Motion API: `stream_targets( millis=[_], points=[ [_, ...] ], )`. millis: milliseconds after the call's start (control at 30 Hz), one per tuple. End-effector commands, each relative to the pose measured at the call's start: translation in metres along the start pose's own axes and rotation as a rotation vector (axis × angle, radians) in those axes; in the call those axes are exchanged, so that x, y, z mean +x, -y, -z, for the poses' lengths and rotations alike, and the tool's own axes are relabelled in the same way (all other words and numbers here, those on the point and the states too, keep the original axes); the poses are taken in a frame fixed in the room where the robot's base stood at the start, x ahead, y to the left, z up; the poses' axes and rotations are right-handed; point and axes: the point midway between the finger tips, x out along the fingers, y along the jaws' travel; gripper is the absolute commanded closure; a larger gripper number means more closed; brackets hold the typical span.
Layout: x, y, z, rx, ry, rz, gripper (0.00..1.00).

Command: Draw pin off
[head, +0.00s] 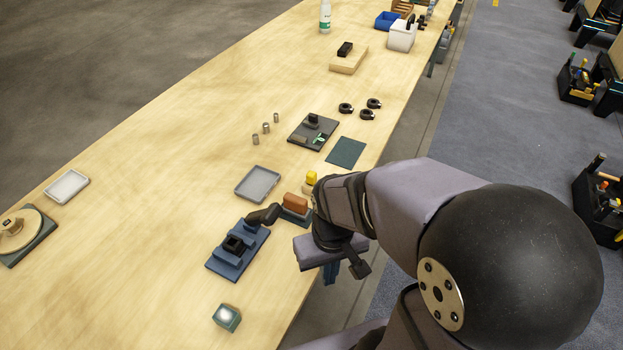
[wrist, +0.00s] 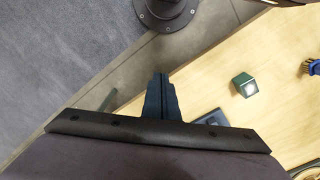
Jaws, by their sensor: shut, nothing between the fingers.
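My gripper (head: 330,273) hangs beside the table's near right edge, its blue fingers pointing down. In the wrist view its fingers (wrist: 160,84) are shut together with nothing between them. A blue stepped fixture (head: 224,264) with a black block (head: 235,244) lies on the table to the left of my gripper, apart from it. A dark rounded handle-like piece (head: 264,214) sticks up at the fixture's far end. I cannot tell which part is the pin. A corner of the fixture seems to show in the wrist view (wrist: 212,118), partly hidden behind my gripper.
A green box with a pale top (head: 226,317) stands near the fixture. A grey tray (head: 257,183) and a brown block (head: 295,203) lie beyond it. Several small parts, including grey cylinders (head: 266,127), stand farther off.

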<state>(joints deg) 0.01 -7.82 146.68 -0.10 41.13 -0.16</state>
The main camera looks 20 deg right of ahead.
Motion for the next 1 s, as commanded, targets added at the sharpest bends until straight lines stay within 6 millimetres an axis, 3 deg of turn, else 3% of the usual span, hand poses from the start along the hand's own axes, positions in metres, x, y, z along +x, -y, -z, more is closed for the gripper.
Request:
stream_targets(
  millis=[267,467,733,867,1000],
  points=[
    [0.000,0.000,0.000,0.000,0.000,0.000,1.00],
    [0.002,-0.006,-0.001,0.026,0.007,0.000,0.56],
    [0.042,-0.025,-0.031,0.133,0.197,0.014,0.56],
    [0.061,-0.040,-0.011,0.203,0.244,0.030,0.56],
    [0.083,-0.060,0.041,0.303,0.233,0.063,0.56]
  ],
)
